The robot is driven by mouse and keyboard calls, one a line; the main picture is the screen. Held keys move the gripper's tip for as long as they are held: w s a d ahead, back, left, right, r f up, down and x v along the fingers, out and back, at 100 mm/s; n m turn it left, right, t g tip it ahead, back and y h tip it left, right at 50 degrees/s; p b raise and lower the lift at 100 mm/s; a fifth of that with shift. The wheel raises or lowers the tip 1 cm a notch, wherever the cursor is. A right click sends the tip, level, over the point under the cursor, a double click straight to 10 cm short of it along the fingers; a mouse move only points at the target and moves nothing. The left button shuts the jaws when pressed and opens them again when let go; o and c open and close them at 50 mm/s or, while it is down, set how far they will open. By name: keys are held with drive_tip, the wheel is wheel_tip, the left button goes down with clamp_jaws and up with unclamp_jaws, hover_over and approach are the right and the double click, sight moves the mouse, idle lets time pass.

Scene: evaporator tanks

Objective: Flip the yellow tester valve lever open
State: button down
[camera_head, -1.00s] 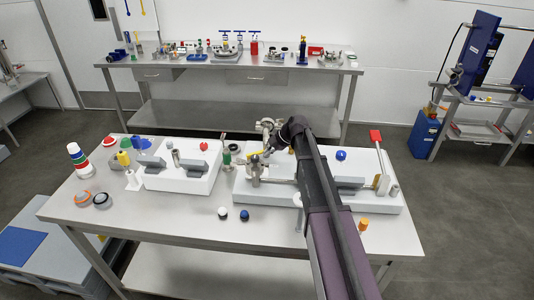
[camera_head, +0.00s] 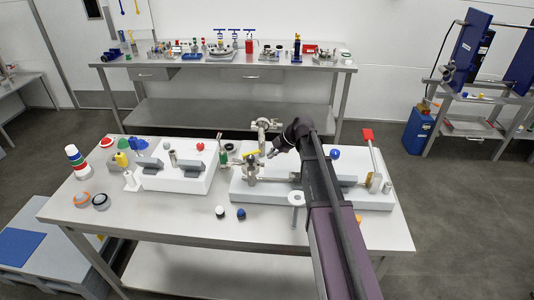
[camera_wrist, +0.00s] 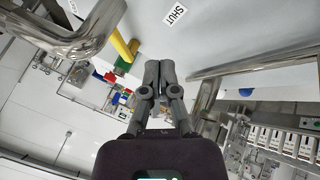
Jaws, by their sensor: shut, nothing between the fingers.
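The yellow lever (camera_head: 248,155) shows as a small yellow piece by the metal valve fitting (camera_head: 252,169) on the left part of the right white block, in the head view. In the wrist view a yellow bar (camera_wrist: 121,45), likely this lever, slants just left of my fingertips. My gripper (camera_head: 272,153) is to the right of the lever, pointing left, with a small gap. It also shows in the wrist view (camera_wrist: 161,66), its fingers together and empty. A "SHUT" label (camera_wrist: 175,14) lies on the pale surface beyond the fingertips. The lever's exact angle is too small to tell.
Shiny pipes stand close by, a bent one (camera_wrist: 80,40) left of my fingers and a straight one (camera_wrist: 260,65) to the right. A green-handled part (camera_head: 226,158) stands left of the fitting.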

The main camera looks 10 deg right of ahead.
drive_tip(key=p+v, duration=0.4)
drive_tip(key=v, duration=0.3)
drive_tip(key=shift+s+a+p, duration=0.2)
drive_tip(key=shift+s+p, duration=0.2)
